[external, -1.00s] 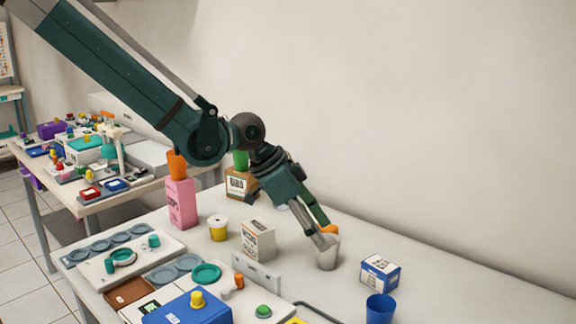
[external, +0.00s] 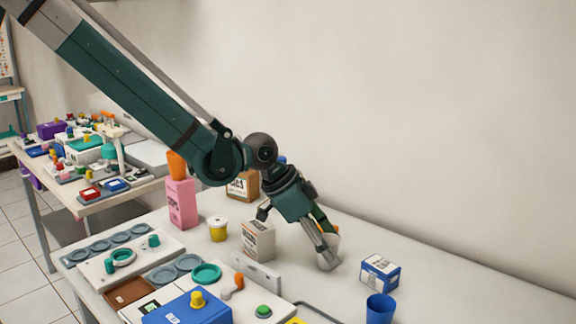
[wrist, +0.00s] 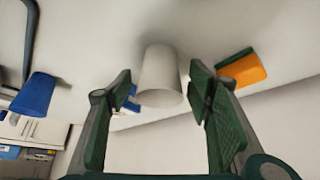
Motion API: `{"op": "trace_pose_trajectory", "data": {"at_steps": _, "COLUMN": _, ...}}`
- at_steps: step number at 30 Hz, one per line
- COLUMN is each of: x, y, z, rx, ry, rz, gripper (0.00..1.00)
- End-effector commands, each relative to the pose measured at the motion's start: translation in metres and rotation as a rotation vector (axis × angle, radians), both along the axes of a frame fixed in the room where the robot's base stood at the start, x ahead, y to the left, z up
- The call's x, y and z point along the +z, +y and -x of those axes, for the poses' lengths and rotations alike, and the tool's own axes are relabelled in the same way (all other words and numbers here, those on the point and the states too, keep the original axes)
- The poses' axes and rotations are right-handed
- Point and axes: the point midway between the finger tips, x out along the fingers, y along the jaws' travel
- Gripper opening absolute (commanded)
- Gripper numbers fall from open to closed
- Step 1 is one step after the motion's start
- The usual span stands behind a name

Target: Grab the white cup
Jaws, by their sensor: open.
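The white cup (wrist: 160,72) shows in the wrist view just beyond and between the two fingertips, with a gap on each side. In the external view the cup (external: 330,262) stands on the table and is partly covered by my fingers. My gripper (wrist: 158,98) is open, its green-padded fingers spread to either side of the cup. In the external view my gripper (external: 323,250) reaches down to the cup from above and behind. The exact depth of the fingers along the cup is hard to tell.
A blue and white box (external: 380,272) and a blue cup (external: 380,309) stand to the right. A white carton (external: 259,240) stands close to the left. An orange object (wrist: 243,70) lies near the right finger in the wrist view. The table's far right is clear.

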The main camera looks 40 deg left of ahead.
Motion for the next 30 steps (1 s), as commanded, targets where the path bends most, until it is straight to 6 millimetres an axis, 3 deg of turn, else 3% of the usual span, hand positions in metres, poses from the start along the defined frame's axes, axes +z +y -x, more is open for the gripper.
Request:
{"op": "trace_pose_trajectory", "data": {"at_steps": 11, "x": 0.0003, "y": 0.0002, "z": 0.0000, "rx": 0.000, "ry": 0.000, "rz": 0.000, "gripper": 0.51}}
{"op": "trace_pose_trajectory", "data": {"at_steps": 17, "x": 0.0003, "y": 0.0002, "z": 0.0000, "rx": 0.000, "ry": 0.000, "rz": 0.000, "gripper": 0.28}}
{"op": "trace_pose_trajectory", "data": {"at_steps": 30, "x": 0.0032, "y": 0.0002, "z": 0.0002, "rx": 0.000, "ry": 0.000, "rz": 0.000, "gripper": 0.27}}
